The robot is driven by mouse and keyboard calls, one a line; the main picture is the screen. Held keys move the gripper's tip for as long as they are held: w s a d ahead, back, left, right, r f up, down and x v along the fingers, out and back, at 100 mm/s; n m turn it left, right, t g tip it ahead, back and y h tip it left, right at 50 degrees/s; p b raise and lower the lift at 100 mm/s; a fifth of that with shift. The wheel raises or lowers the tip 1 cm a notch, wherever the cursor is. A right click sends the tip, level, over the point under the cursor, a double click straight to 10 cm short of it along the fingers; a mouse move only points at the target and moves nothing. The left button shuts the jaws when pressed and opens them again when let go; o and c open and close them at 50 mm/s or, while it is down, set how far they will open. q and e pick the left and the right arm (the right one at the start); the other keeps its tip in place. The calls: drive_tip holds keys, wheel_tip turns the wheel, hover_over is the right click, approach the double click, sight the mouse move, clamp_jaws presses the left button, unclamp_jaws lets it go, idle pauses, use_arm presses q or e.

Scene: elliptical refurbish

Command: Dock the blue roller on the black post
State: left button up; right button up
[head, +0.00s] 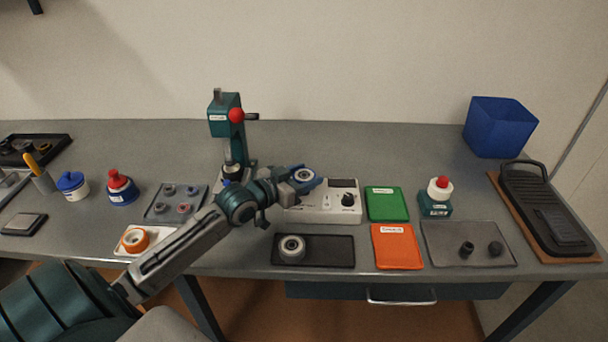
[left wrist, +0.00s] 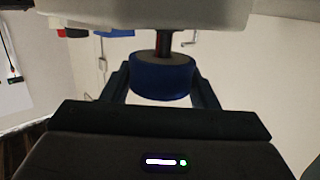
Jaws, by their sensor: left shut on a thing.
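The blue roller (head: 303,175) has a pale ring-shaped face with a dark centre in the head view. My left gripper (head: 305,178) is shut on it, above the left end of a white control box (head: 322,215). In the left wrist view the blue roller (left wrist: 162,78) sits between the two dark fingers of my left gripper (left wrist: 163,92). A dark post with a reddish side (left wrist: 164,42) lines up with the roller there, between it and a pale body. I cannot tell whether the post enters the roller. In the head view I cannot make the post out. My right gripper is out of view.
A teal press with a red knob (head: 237,115) stands behind my left wrist. A black tray (head: 330,252) with a grey roller (head: 291,247) lies in front. A blue bin (head: 499,127) stands at the back right.

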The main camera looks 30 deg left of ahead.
use_arm(q)
drive_tip(key=shift+f, duration=0.6)
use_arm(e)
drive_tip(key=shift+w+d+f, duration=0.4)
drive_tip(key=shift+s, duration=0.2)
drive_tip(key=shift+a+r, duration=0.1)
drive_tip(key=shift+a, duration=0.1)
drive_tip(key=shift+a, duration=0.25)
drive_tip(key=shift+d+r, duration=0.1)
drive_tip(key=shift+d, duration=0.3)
use_arm(q)
drive_tip(key=shift+f, duration=0.25)
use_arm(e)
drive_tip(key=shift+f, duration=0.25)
use_arm(q)
drive_tip(key=shift+r, duration=0.2)
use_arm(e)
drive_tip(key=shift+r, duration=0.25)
